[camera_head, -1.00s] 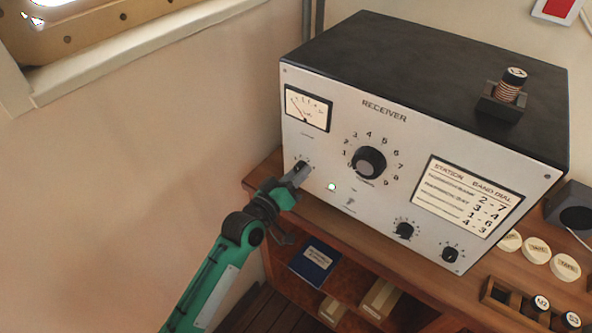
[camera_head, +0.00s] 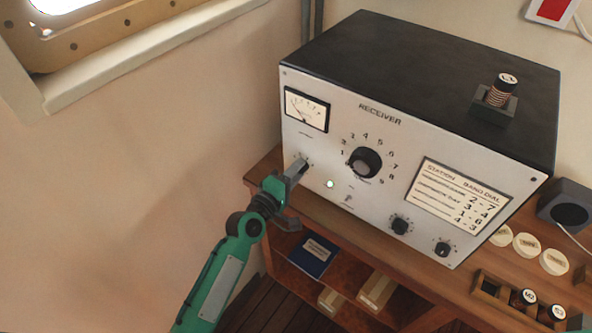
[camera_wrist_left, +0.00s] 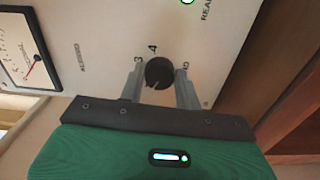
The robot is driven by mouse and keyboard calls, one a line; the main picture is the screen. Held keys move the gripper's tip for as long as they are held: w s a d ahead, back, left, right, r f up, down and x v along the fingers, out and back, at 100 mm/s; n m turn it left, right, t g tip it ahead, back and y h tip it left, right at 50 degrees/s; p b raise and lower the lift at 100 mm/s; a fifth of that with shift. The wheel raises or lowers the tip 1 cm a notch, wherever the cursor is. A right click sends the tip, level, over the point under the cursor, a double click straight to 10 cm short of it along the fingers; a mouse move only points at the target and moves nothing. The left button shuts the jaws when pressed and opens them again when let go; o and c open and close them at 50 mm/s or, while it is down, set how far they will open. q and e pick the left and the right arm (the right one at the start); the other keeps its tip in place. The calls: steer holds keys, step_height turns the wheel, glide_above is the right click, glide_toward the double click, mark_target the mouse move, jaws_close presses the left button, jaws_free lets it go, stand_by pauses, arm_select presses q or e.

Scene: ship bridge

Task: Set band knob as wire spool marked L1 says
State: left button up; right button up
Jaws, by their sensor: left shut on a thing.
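The receiver (camera_head: 330,150) is a white-fronted box with a black top. My left gripper (camera_head: 297,170) is at its lower left, shut on a small dark knob (camera_wrist_left: 160,72) on the panel. In the left wrist view the two fingers (camera_wrist_left: 160,88) stand on either side of this knob, with the marks 3 and 4 beside it. Its caption cannot be read. A copper-wound wire spool (camera_head: 498,95) with a white-marked end, seemingly L1, sits in a dark holder on the receiver's top. My right gripper is not visible.
A large numbered dial (camera_head: 364,163) and two small knobs (camera_head: 399,224) (camera_head: 443,248) are on the panel. Several white discs (camera_head: 527,246) and a wooden rack (camera_head: 489,285) with marked spools are at right. A blue book (camera_head: 313,257) lies on the shelf below.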

arm_select(q)
steer(key=shift+n, duration=0.4)
steer(key=o, duration=1)
steer(key=shift+c, duration=0.2)
steer(key=b+v, duration=0.3)
steer(key=v, duration=1)
steer(key=shift+s+a+b, duration=0.25)
steer(key=shift+s+b, duration=0.05)
